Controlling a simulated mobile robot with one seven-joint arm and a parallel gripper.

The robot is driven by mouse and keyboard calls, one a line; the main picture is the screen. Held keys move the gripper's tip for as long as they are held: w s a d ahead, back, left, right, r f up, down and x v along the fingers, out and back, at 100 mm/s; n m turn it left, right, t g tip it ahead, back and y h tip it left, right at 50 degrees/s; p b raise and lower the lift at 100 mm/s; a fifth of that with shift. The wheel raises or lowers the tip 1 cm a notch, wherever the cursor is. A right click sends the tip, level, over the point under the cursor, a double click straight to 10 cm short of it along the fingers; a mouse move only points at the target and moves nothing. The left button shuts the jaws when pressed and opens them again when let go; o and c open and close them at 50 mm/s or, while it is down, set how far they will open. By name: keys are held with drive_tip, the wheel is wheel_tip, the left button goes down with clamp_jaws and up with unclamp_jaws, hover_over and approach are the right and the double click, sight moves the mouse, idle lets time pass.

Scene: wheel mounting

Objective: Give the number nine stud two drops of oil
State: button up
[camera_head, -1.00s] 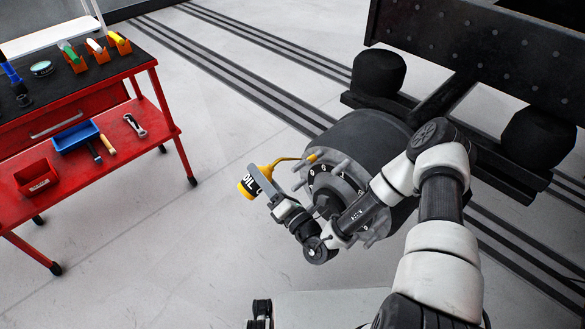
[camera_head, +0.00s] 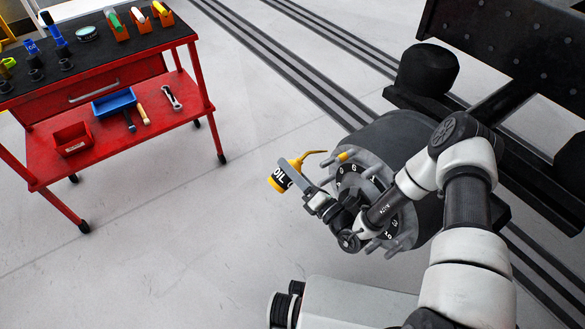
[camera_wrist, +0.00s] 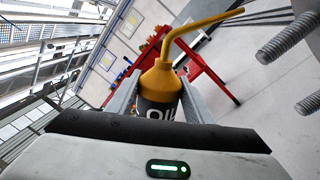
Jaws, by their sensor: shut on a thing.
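My gripper (camera_head: 296,180) is shut on the oil can (camera_head: 277,184), a yellow and black can marked OIL. In the wrist view the can (camera_wrist: 160,84) stands between the two fingers, its bent yellow spout reaching up and right. In the head view the spout tip is just left of a yellow-tipped stud (camera_head: 344,156) at the hub's upper edge, with a small gap. The wheel hub (camera_head: 352,180) has a ring of studs and white numbers. My arm hides part of it, and I cannot tell which stud is nine. Two bare threaded studs (camera_wrist: 288,42) show in the wrist view.
A red cart (camera_head: 120,150) stands at the left with tools, a blue tray (camera_head: 114,103) and a red bin (camera_head: 72,140). The dark vehicle frame (camera_head: 510,60) lies behind and right of the hub. The floor between cart and hub is clear.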

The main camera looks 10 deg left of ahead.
drive_tip(key=shift+f, duration=0.6)
drive_tip(key=shift+b, duration=0.3)
drive_tip(key=shift+f+b, duration=1.15)
drive_tip(key=shift+f, duration=0.35)
drive_tip(key=shift+r, duration=0.1)
idle(0.6)
wheel_tip(320, 180, up, 5)
drive_tip(key=p, duration=0.4)
idle(0.4)
